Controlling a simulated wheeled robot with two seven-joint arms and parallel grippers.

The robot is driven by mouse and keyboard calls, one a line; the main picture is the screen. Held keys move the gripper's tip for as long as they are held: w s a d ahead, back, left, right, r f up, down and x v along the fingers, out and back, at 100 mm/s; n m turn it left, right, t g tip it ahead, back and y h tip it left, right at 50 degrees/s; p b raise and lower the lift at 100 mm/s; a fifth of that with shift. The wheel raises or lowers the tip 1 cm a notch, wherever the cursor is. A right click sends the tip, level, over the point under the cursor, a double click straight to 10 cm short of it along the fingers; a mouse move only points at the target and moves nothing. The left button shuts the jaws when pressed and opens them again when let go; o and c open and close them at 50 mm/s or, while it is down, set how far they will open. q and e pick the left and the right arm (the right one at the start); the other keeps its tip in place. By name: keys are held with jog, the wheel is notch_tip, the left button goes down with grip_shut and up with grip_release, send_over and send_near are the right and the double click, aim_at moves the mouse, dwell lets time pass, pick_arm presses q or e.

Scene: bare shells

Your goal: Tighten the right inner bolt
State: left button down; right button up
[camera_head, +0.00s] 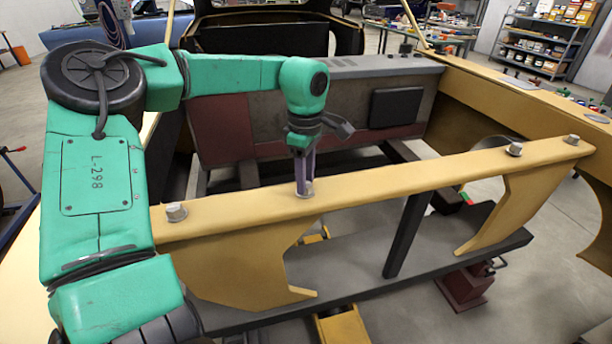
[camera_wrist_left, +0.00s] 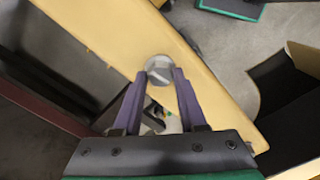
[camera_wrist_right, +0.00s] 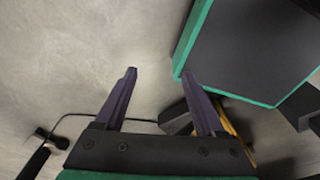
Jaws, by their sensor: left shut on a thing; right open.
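A yellow beam (camera_head: 400,178) carries bolts in a row. The inner bolt on the right (camera_head: 515,149) stands on the beam with nothing touching it. The inner bolt on the left (camera_head: 308,192) is between the fingertips of my left gripper (camera_head: 304,182), which points down from above and is shut on it. In the left wrist view the round bolt head (camera_wrist_left: 159,68) shows between the purple fingertips (camera_wrist_left: 160,75). My right gripper (camera_wrist_right: 160,75) is open and empty, with concrete floor behind it. It is not in the head view.
Outer bolts stand at the beam's left end (camera_head: 176,212) and right end (camera_head: 572,140). A grey panel box (camera_head: 350,110) is behind the beam. A dark upright post (camera_head: 408,235) is under it. The space above the beam's right half is clear. Shelves (camera_head: 545,40) are far back.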

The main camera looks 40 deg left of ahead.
pick_arm(q)
jog(key=shift+w+r+m, duration=0.1)
jog(key=shift+r+m, duration=0.1)
jog(key=shift+m, duration=0.4)
jog(key=shift+c, duration=2.2)
grip_release()
jog(key=shift+a, duration=0.1)
jog(key=shift+f, duration=0.15)
notch_tip(320, 180, up, 15)
jog(key=shift+f, duration=0.2)
